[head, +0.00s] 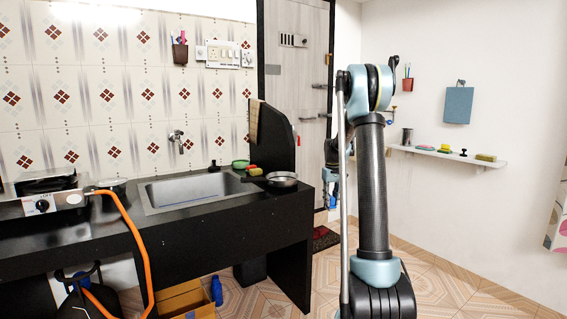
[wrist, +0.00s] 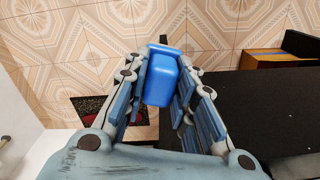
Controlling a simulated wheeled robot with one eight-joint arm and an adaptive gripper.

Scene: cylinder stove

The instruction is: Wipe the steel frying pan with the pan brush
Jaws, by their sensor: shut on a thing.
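The steel frying pan (head: 283,181) sits on the right end of the black counter, beside the sink, its dark handle pointing left. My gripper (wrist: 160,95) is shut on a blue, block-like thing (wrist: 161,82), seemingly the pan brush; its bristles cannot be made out. In the head view my gripper (head: 333,185) hangs right of the counter's end, apart from the pan and partly hidden behind my arm. The pan is not seen in the wrist view.
The counter (head: 225,215) has a sink (head: 190,190) left of the pan. A wall shelf (head: 420,154) holds small items.

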